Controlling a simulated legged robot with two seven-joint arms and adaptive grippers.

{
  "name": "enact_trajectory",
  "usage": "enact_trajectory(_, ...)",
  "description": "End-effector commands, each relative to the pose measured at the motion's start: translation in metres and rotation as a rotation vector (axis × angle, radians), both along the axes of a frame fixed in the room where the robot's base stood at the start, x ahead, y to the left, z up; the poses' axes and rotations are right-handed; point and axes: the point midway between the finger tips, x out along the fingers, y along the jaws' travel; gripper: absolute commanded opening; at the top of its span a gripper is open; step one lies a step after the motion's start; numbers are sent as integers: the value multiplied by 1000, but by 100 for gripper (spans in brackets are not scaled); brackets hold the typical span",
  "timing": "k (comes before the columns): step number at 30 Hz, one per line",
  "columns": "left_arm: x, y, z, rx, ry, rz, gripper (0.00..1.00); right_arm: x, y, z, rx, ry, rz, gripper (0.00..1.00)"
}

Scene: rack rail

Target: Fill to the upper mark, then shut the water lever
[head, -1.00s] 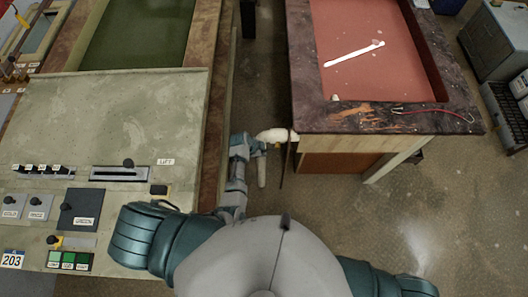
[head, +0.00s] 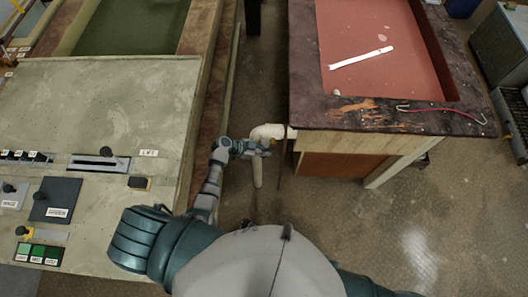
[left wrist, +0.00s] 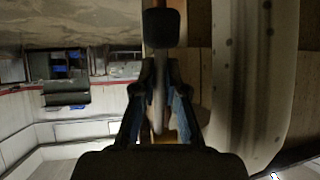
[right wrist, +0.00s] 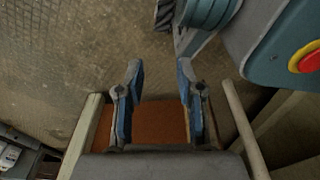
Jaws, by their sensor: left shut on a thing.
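A white elbow pipe (head: 268,132) comes out at the near left corner of the red-floored basin table and bends down. My left gripper (head: 264,148) is at this part, just under the bend. My right gripper (right wrist: 160,100) is open and empty, above the floor. I cannot make out an upper mark or a water level.
The basin (head: 365,75) holds a white strip (head: 362,58); a red wire (head: 435,110) lies on its dark rim. At left stands a control panel (head: 100,105) with levers and buttons, with a green-floored basin (head: 130,28) behind. A floor gap runs between both.

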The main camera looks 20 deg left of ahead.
Motion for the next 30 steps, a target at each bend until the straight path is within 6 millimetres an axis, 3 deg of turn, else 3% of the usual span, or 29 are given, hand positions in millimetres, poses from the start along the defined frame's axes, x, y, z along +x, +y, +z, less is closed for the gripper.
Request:
enact_trajectory(6,7,-5,-6,-100,-42,11,0,46,7,44,4,-30,-10,37)
enact_trajectory(12,9,-12,-7,-192,-66,9,0,70,10,104,7,-50,-17,37)
enact_trajectory(17,10,-16,-8,-253,-84,10,0,75,9,153,8,-64,-22,37)
enact_trajectory(24,12,-22,-6,-327,-105,10,0,67,7,213,8,-77,-26,37)
enact_trajectory(27,12,-24,-5,-350,-112,10,0,62,6,231,9,-84,-27,37)
enact_trajectory(30,13,-26,-4,-369,-117,9,0,84,12,229,31,-175,-21,37)
